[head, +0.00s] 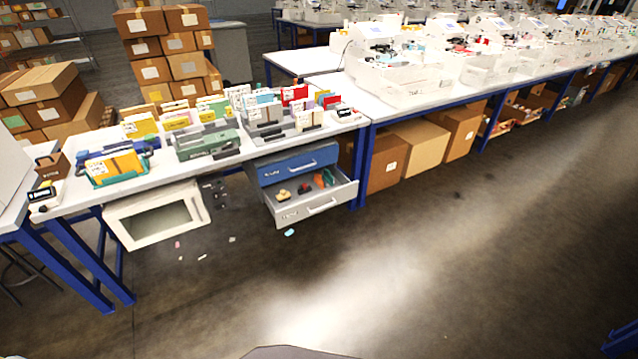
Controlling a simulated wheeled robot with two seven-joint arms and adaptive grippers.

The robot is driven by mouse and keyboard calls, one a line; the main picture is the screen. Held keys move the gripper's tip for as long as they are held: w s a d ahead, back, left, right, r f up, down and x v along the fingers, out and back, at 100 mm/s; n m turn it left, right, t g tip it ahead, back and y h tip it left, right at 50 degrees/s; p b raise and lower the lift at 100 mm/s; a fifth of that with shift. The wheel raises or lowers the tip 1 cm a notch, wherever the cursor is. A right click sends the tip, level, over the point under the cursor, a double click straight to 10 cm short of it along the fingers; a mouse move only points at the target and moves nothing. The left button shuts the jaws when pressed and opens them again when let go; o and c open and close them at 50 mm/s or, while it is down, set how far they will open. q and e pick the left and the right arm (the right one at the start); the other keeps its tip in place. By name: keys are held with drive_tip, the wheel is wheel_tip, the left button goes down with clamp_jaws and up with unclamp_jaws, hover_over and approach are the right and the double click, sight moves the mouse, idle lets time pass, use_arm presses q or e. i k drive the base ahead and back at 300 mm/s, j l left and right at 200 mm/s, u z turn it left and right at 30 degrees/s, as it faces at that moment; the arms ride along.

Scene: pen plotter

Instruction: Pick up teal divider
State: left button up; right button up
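Several teal or light blue pieces show in the head view, and I cannot tell for sure which is the teal divider. A small teal piece (327,178) is in the open lower drawer (316,205). Thin light blue upright cards (265,99) stand in the grey sorter on the table. A teal edge shows around the yellow cards (118,164) at the table's left end. A flat light teal piece (289,233) lies on the floor below the drawer. Neither of my grippers is in view.
The white table (180,176) has blue legs and carries several card holders. A blue drawer (297,165) sits above the open one. A white open-fronted box (157,217) is under the table. Small scraps lie on the floor. The floor (430,250) at right is clear.

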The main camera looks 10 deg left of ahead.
sight(326, 173)
drive_tip(key=i+z, duration=0.25)
drive_tip(key=i, duration=0.15)
drive_tip(key=i+j+z, duration=0.15)
drive_tip(key=i+z, duration=0.5)
drive_tip(key=i+j+z, duration=0.1)
drive_tip(key=i+z, duration=0.3)
drive_tip(key=i, duration=0.15)
drive_tip(key=i+z, duration=0.2)
drive_tip(key=i, duration=0.6)
drive_tip(key=i+u, duration=0.2)
drive_tip(key=i, duration=0.2)
drive_tip(key=i+l+u, duration=0.2)
drive_tip(key=i, duration=0.15)
drive_tip(key=i+u, duration=0.25)
drive_tip(key=u, duration=0.2)
drive_tip(key=i+l+u, duration=0.2)
drive_tip(key=u, duration=0.2)
drive_tip(key=i+l+u, duration=0.2)
drive_tip(key=u, duration=0.25)
drive_tip(key=i+l+u, duration=0.15)
drive_tip(key=u, duration=0.3)
drive_tip(key=l, duration=0.1)
